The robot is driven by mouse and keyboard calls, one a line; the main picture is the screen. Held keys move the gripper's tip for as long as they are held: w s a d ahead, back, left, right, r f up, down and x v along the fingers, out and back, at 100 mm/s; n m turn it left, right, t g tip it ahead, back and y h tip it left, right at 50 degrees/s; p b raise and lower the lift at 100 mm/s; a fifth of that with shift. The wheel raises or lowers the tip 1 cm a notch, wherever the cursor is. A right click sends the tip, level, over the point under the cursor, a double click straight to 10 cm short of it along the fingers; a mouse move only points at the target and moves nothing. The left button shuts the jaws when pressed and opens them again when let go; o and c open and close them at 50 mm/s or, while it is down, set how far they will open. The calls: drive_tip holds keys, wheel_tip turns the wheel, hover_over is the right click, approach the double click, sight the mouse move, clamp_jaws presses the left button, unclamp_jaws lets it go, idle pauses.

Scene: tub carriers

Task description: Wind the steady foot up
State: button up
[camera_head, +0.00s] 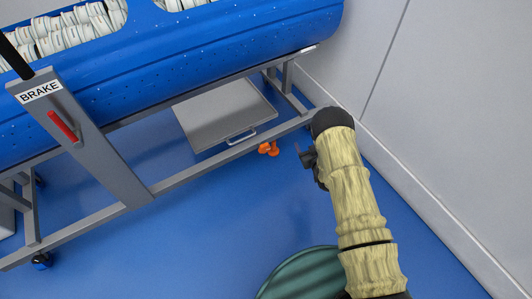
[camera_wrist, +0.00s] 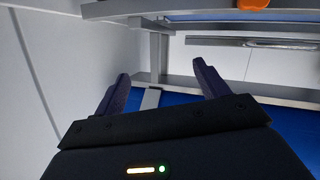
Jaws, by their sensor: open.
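An orange knob (camera_head: 268,148), which looks like the steady foot's handle, sits just under the front lower rail of the carrier frame. In the wrist view only part of the orange knob (camera_wrist: 253,4) shows, cut off at the top edge. My gripper (camera_head: 306,158) is to the right of the knob in the head view, apart from it. In the wrist view my gripper (camera_wrist: 161,72) has its two dark fingers spread with nothing between them. The foot's lower part and its contact with the floor cannot be made out.
The blue perforated tub (camera_head: 230,50) holds pale stacked items above the grey frame (camera_head: 225,155). A grey tray (camera_head: 220,112) with a handle hangs below. A red brake lever (camera_head: 63,126) is at left. The wall (camera_head: 440,110) stands close on the right.

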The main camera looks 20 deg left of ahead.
sight(265, 149)
drive_tip(key=s+a+f+n+y+b, duration=0.1)
drive_tip(key=s+a+f+y, duration=0.1)
drive_tip(key=s+f, duration=0.3)
drive_tip(key=s+a+f+n+g+y+b, duration=0.1)
drive_tip(key=s+a+f+n+y, duration=0.1)
drive_tip(key=s+f+y, duration=0.2)
wheel_tip(265, 149, down, 3)
drive_tip(key=s, duration=0.2)
drive_tip(key=shift+s+a+n, duration=0.15)
drive_tip(key=shift+s+n, duration=0.15)
drive_tip(key=shift+w, duration=0.1)
drive_tip(key=b+x, duration=0.9)
drive_tip(key=x, duration=0.7)
drive_tip(key=shift+w+a, duration=0.15)
drive_tip(key=shift+a, duration=0.1)
drive_tip(key=shift+w+a+r, duration=0.1)
drive_tip(key=shift+w+a, duration=0.15)
drive_tip(key=shift+c, duration=0.4)
drive_tip(key=c, duration=0.9)
